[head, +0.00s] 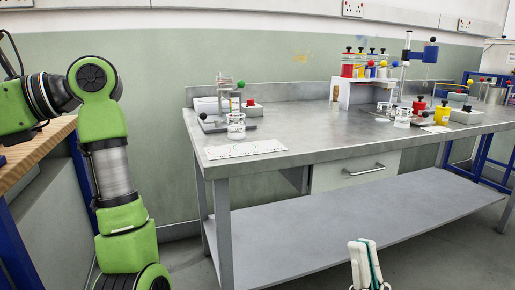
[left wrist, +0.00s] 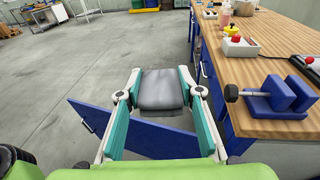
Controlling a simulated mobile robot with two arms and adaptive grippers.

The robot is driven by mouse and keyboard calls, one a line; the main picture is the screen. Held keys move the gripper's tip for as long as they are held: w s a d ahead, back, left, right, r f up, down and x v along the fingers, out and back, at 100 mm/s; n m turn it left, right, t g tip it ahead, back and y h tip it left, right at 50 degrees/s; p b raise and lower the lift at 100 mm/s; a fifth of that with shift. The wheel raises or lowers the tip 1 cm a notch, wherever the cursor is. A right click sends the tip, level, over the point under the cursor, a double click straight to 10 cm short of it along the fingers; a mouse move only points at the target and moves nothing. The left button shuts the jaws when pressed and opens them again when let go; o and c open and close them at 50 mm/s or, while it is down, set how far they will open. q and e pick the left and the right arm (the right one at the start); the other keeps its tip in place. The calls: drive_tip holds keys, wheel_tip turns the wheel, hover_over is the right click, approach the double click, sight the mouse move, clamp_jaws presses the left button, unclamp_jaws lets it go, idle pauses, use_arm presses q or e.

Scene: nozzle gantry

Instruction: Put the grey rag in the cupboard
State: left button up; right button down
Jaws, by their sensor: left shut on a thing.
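In the left wrist view, my left gripper (left wrist: 160,77) is shut on the grey rag (left wrist: 161,96), which spans between its two fingers. The rag is held in the air. A blue cupboard door (left wrist: 155,141) stands open below and behind the fingers, with a handle on its left part. The blue cupboard (left wrist: 211,87) is to the right, under a wooden bench; its inside is hidden. In the head view, my left arm is at the left, with its gripper out of frame. My right gripper (head: 363,243) is at the bottom, fingers together, with nothing seen between them.
The wooden bench (left wrist: 260,72) bears a blue vice (left wrist: 278,97) near its edge and a box with a red button (left wrist: 240,45). Open grey floor (left wrist: 60,80) lies left of the cupboard. A steel table (head: 300,130) with lab items and a low shelf stands ahead.

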use_arm(q)
drive_tip(key=s+a+r+n+g+h, duration=0.3)
drive_tip(key=s+a+n+g+h, duration=0.15)
drive_tip(key=s, duration=0.55)
drive_tip(key=s+a+r+n+g+h, duration=0.35)
drive_tip(key=s+a, duration=0.25)
drive_tip(key=s, duration=0.4)
drive_tip(key=w+d+f+n+t+h, duration=0.1)
drive_tip(key=w+d+f+n+h, duration=0.1)
drive_tip(key=d+n+h, duration=0.65)
drive_tip(key=w+d+f+n+h, duration=0.2)
drive_tip(key=d+h, duration=0.4)
drive_tip(key=d, duration=0.8)
drive_tip(key=w+d+f+n+t+h, duration=0.6)
drive_tip(key=w+d+f+t, duration=0.1)
drive_tip(key=d, duration=0.2)
drive_tip(key=w+d+f+n+t+h, duration=0.2)
drive_tip(key=w+d+f+n+t, duration=0.45)
drive_tip(key=f, duration=0.25)
drive_tip(key=w+f+n+t+y, duration=0.1)
drive_tip(key=w+f+n+t, duration=0.2)
drive_tip(key=f, duration=0.7)
drive_tip(key=w+a+f+n+t+y, duration=0.1)
drive_tip(key=w+f+n+t+y, duration=0.1)
drive_tip(key=f+t, duration=0.5)
wheel_tip(320, 180, down, 3)
drive_tip(key=shift+w+a+f+n+t, duration=0.15)
drive_tip(key=shift+w+n+t, duration=0.2)
drive_tip(key=shift+w+n, duration=0.35)
